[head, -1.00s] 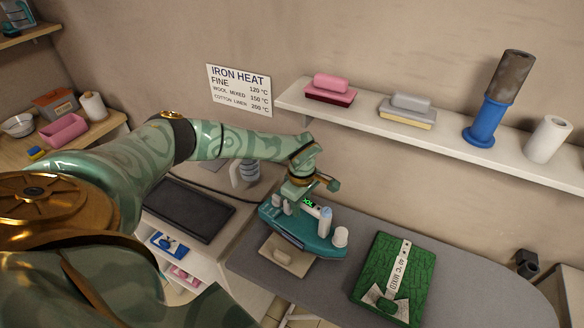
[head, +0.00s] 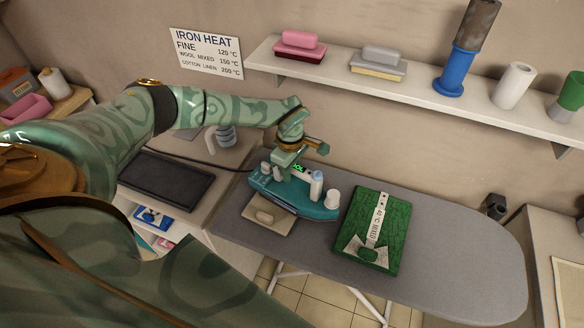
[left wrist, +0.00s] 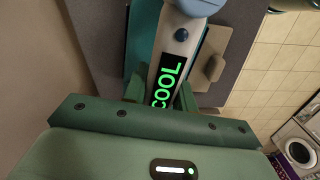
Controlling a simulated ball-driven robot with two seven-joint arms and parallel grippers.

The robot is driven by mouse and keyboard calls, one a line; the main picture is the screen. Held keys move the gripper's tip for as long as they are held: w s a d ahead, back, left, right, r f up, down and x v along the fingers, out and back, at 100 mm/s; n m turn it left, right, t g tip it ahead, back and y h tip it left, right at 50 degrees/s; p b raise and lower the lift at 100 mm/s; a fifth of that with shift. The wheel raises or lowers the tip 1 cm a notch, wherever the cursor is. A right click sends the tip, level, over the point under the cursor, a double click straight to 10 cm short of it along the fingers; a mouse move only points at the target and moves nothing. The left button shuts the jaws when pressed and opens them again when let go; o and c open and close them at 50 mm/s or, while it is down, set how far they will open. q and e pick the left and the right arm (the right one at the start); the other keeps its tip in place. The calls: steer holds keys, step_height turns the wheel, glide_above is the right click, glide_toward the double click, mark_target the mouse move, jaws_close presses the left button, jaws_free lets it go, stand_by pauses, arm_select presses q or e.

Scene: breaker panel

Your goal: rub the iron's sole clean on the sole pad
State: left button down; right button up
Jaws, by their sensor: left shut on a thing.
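The teal iron (head: 300,200) is over the grey ironing board, with a white knob at its right end. Its lit display reads COOL in the left wrist view (left wrist: 167,85). My left gripper (head: 291,172) is above the iron and shut on its handle. A beige pad with a rounded grip (head: 258,222), apparently the sole pad, lies on the board at the iron's near left side. The iron overlaps its far edge in the head view; I cannot tell whether they touch. The sole's underside is hidden. My right gripper is out of view.
A folded green cloth (head: 393,250) with a white band lies on the board (head: 460,250) right of the iron. A wall shelf (head: 400,87) holds pink and grey blocks, a blue stand and rolls. A black tray (head: 166,181) is at left. The board's right end is clear.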

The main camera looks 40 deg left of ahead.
mark_target(260, 170)
arm_select(q)
steer(key=a, duration=0.4)
steer(key=s+a, duration=0.1)
steer(key=a, duration=0.1)
steer(key=shift+s+a+r, duration=0.1)
steer(key=shift+a, duration=1.1)
steer(key=shift+s+a+r, duration=0.1)
steer(key=shift+a, duration=1.05)
steer(key=shift+d, duration=0.1)
steer(key=shift+w+d+f+p, duration=0.15)
steer(key=shift+d+p, duration=0.1)
steer(key=shift+d, duration=0.65)
steer(key=shift+w+d+r+p, duration=0.1)
steer(key=shift+w+d+p, duration=0.1)
steer(key=shift+d, duration=0.65)
steer(key=shift+w+d+f+p, duration=0.1)
steer(key=shift+d+p, duration=0.15)
steer(key=shift+d, duration=0.65)
steer(key=d, duration=0.3)
steer(key=shift+w+d, duration=0.15)
steer(key=shift+w, duration=0.05)
steer(key=shift+d+f+p, duration=0.15)
steer(key=shift+d+p, duration=0.15)
steer(key=shift+d, duration=0.9)
